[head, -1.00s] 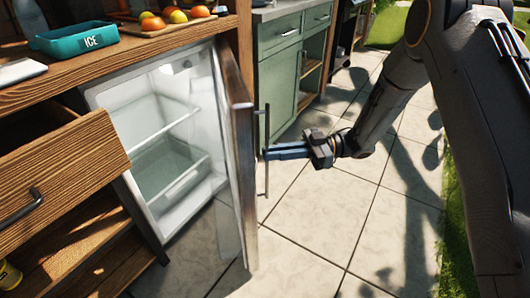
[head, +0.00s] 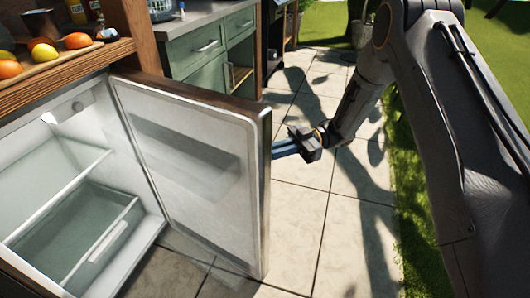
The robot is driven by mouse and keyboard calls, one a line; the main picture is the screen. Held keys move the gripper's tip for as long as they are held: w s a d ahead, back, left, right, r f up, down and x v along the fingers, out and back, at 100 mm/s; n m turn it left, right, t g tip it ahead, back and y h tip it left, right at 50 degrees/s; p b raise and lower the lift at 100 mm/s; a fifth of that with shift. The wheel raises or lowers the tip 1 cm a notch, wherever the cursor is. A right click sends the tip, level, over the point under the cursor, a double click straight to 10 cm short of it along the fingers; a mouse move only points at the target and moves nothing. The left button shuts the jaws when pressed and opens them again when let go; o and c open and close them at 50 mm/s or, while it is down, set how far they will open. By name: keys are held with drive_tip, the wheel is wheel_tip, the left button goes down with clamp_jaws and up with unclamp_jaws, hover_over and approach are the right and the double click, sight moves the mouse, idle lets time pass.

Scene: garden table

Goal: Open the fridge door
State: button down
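The fridge (head: 60,215) is open, and its white interior with a shelf and a clear drawer shows at the lower left. Its door (head: 195,165) stands swung wide out, with the white inner panel facing me. The door's handle is on the far side and hidden by the door. My gripper (head: 284,149) is at the door's free edge, its blue fingers close together and reaching behind that edge. The fingertips are hidden; a second ago they were at the upright bar handle, and they still appear shut on it.
A wooden counter (head: 65,65) with fruit runs above the fridge. A green cabinet (head: 205,60) stands behind the door. Paved floor (head: 300,215) is clear right of the door, with grass (head: 410,240) beyond.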

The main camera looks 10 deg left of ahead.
drive_tip(key=shift+a, duration=0.3)
drive_tip(key=c, duration=1.8)
unclamp_jaws()
drive_tip(key=shift+a, duration=0.15)
drive_tip(key=shift+c, duration=0.2)
drive_tip(key=shift+d, duration=0.2)
drive_tip(key=shift+d, duration=0.2)
drive_tip(key=v, duration=0.7)
drive_tip(key=shift+w+d, duration=0.25)
drive_tip(key=shift+d, duration=0.05)
